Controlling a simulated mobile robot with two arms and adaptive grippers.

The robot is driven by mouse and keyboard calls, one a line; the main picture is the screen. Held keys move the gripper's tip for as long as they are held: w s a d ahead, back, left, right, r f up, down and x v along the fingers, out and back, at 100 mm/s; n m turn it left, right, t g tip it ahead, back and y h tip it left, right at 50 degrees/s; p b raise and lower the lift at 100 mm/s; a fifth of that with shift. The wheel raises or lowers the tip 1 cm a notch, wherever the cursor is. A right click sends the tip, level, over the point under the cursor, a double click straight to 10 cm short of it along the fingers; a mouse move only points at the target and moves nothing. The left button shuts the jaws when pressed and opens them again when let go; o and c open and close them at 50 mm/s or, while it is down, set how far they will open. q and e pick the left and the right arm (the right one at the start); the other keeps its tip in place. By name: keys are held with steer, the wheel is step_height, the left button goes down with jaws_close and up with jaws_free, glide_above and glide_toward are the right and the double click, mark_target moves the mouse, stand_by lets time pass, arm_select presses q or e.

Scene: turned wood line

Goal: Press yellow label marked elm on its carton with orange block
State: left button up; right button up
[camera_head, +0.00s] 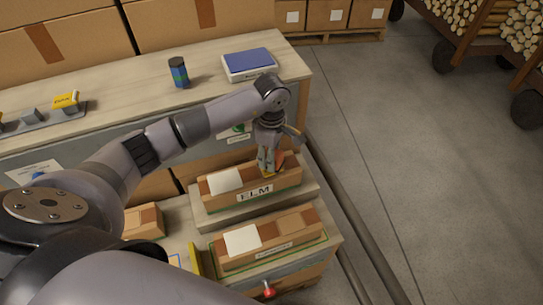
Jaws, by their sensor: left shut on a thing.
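The brown carton marked ELM (288,183) lies on a low stand, with a white patch on the left of its top. My left gripper (268,167) points down at the right part of its top and is shut on an orange block (279,159), mostly hidden by the fingers. I cannot tell whether the block touches the carton. A yellow label on this carton cannot be made out; the fingers hide part of the top. My right gripper is not in view.
A second carton with a white patch (270,241) lies in front. On the bench (130,90) behind stand a blue-topped scale (250,64), a dark can (178,72) and a grey rack with a yellow piece (66,101).

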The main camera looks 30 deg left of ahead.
arm_select(q)
steer(key=shift+r+p, duration=1.25)
steer(key=shift+r, duration=1.3)
